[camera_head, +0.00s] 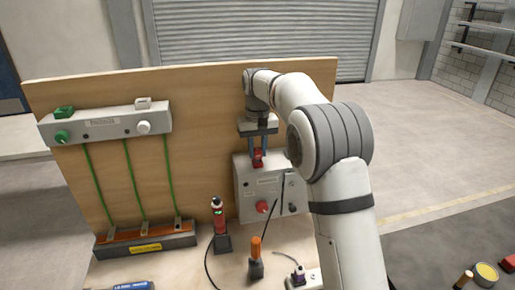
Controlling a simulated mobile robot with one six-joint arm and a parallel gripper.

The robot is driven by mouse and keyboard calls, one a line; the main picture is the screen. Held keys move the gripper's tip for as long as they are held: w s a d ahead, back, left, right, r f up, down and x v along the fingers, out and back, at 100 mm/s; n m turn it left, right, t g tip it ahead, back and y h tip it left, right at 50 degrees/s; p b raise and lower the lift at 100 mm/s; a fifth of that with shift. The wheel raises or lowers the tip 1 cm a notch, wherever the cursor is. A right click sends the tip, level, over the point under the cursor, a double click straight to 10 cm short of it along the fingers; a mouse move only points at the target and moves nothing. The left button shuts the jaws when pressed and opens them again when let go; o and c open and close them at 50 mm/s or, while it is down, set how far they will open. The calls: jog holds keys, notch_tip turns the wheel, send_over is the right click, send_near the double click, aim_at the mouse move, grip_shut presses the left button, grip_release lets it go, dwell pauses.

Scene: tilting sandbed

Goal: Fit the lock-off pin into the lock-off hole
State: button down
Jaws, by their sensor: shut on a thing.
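My gripper (259,150) points down just in front of the top of a grey control box on the wooden board. Which of these is the lock-off hole is too small to tell.
A white rail (110,126) with green cables stands left on the board (200,110). On the bench in front are a red-and-black device (219,225), an orange-handled tool (256,256) and a small socket block (299,275).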

jog(key=shift+f, duration=0.6)
jog(key=c, duration=1.1)
grip_release()
jog(key=shift+o, duration=0.4)
jog(key=o, duration=0.4)
notch_tip(320, 180, up, 3)
jog(key=shift+r+p, duration=0.1)
jog(key=shift+p, duration=1.05)
jog(key=shift+r, duration=2.45)
